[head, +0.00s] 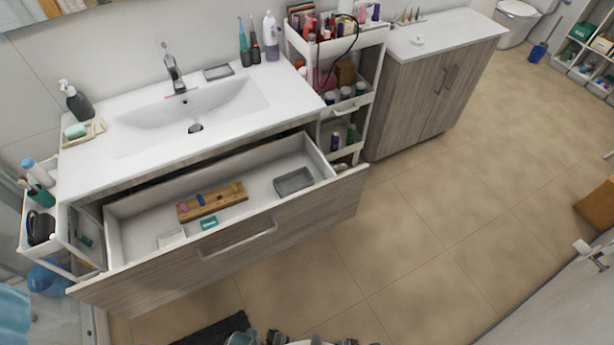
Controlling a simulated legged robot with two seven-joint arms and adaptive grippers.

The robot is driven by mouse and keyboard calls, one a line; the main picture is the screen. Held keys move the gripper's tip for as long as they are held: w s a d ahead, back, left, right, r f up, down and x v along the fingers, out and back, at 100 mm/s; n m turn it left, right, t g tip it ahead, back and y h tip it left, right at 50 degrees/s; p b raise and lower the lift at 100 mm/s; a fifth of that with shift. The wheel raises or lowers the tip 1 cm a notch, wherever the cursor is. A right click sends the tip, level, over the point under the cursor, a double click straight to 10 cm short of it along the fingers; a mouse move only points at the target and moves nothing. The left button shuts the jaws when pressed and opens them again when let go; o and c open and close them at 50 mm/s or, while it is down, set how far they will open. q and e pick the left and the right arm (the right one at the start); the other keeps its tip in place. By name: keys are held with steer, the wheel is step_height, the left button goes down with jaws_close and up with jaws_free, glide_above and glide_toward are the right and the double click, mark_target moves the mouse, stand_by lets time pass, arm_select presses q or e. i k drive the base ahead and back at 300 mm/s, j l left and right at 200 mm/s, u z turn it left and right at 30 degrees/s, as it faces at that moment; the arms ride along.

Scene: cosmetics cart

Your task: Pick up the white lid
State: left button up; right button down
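A small white round piece (418,40) lies on the white top of the right cabinet; it looks like the white lid, but it is too small to be sure. A flat white piece (171,238) lies in the open drawer (262,181) at its front left. Only cropped grey parts of my own body show at the bottom edge. I cannot make out fingertips of either gripper, and no gripper is near the white piece.
The drawer stands open below the sink and holds a wooden block (211,202) and a grey tray (293,181). A loaded white cart (372,88) stands between sink and right cabinet (440,85). The tiled floor (460,215) at right is mostly clear.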

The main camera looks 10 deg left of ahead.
mark_target(417, 41)
steer(key=i+l+u, duration=0.9)
steer(key=l+u, duration=0.3)
steer(key=l, duration=0.15)
steer(key=l+u, duration=0.4)
steer(key=l, duration=0.15)
steer(key=l+u, duration=0.45)
steer(key=l, duration=0.15)
steer(key=k+l+u, duration=0.15)
steer(key=l+u, duration=0.25)
steer(key=k+l+u, duration=0.25)
steer(key=l+u, duration=0.15)
steer(key=l, duration=0.2)
steer(key=k+l+u, duration=0.1)
steer(key=l, duration=0.25)
steer(key=z, duration=2.6)
steer(key=u, duration=2.75)
